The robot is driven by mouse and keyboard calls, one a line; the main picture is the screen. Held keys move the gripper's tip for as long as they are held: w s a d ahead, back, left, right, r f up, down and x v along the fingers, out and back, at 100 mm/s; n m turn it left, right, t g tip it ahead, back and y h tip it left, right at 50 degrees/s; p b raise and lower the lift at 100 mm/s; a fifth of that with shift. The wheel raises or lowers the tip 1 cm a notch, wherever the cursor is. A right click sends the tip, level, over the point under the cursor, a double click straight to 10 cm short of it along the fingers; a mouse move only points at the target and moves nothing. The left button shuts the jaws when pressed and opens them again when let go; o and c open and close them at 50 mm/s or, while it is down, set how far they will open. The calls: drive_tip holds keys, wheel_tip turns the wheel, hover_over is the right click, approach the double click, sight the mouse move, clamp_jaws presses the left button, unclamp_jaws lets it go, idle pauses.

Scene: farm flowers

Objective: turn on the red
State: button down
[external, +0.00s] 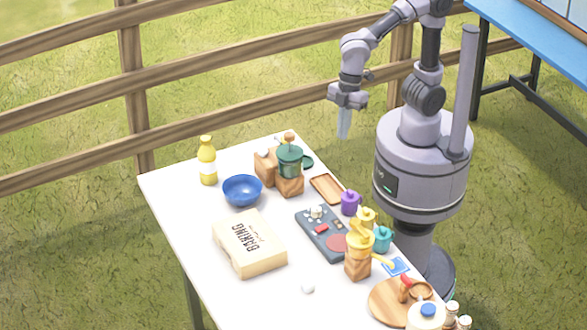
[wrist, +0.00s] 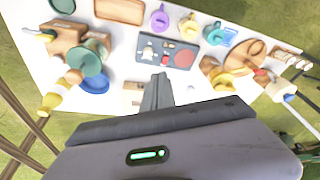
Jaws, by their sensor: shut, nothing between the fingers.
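A dark grey panel (external: 313,238) lies on the white table, and it also shows in the wrist view (wrist: 168,66). On it are a small red block-like part (external: 321,229), a flat red disc (external: 336,244) and small pale parts. The red disc shows at the panel's right in the wrist view (wrist: 183,58). Whether any red part is on or off cannot be told. My gripper (external: 344,125) is shut and empty, pointing down in the air beyond the table's back edge, apart from the panel. Its fingers show in the wrist view (wrist: 160,82).
Purple (external: 350,203), yellow (external: 366,217) and teal (external: 382,239) pots stand beside the panel. A yellow figure on a wooden block (external: 358,268), a wooden tray (external: 327,189), a blue bowl (external: 242,190) and a baking box (external: 250,245) stand around it. A wooden fence runs behind.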

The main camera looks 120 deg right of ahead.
drive_tip(key=w+a+f+n+g+p, duration=0.2)
drive_tip(key=w+a+f+n+p, duration=0.15)
drive_tip(key=w+n, duration=0.3)
drive_tip(key=n+g+h+p, duration=0.2)
drive_tip(key=n+p, duration=0.1)
drive_tip(key=n, duration=0.3)
hover_over(326, 225)
drive_tip(key=w, duration=0.3)
wheel_tip(326, 225, down, 7)
drive_tip(key=shift+s+a+f, duration=0.1)
drive_tip(key=shift+s+f, duration=0.05)
drive_tip(key=shift+f, duration=0.1)
drive_tip(key=f+b, duration=0.2)
drive_tip(key=f, duration=0.2)
drive_tip(key=s+f+b, duration=0.1)
drive_tip(key=f+b, duration=0.1)
drive_tip(key=f, duration=0.3)
drive_tip(key=s+f+b, duration=0.1)
drive_tip(key=f+b, duration=0.1)
drive_tip(key=f, duration=0.2)
drive_tip(key=shift+s+f, duration=0.1)
drive_tip(key=shift+f, duration=0.2)
drive_tip(key=shift+s+f, duration=0.15)
drive_tip(key=shift+f, duration=0.05)
